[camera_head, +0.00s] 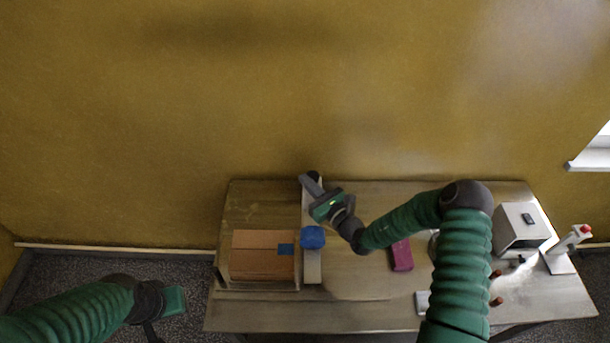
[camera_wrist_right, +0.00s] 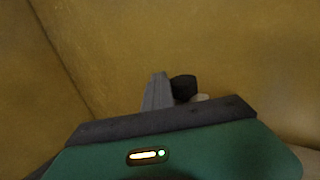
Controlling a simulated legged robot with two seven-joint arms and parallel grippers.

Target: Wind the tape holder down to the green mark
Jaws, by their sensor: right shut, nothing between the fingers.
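A pale upright stand (camera_head: 313,268) stands on the table beside a cardboard box. It carries a blue part (camera_head: 313,237), which looks like the tape holder. A black knob (camera_head: 314,175) is at the stand's far end; it also shows in the right wrist view (camera_wrist_right: 183,88). My right gripper (camera_head: 305,181) is shut and empty, its grey fingers (camera_wrist_right: 157,92) close beside the knob; I cannot tell whether they touch it. My left gripper (camera_head: 176,301) hangs at the lower left, away from the table, its fingers not clear. I cannot make out a green mark.
The cardboard box (camera_head: 262,266) with a blue patch (camera_head: 286,249) sits left of the stand. A magenta block (camera_head: 402,255) lies right of it. A grey-white machine (camera_head: 520,228) and a white stand with a red top (camera_head: 560,262) are at the right. The yellow wall is behind.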

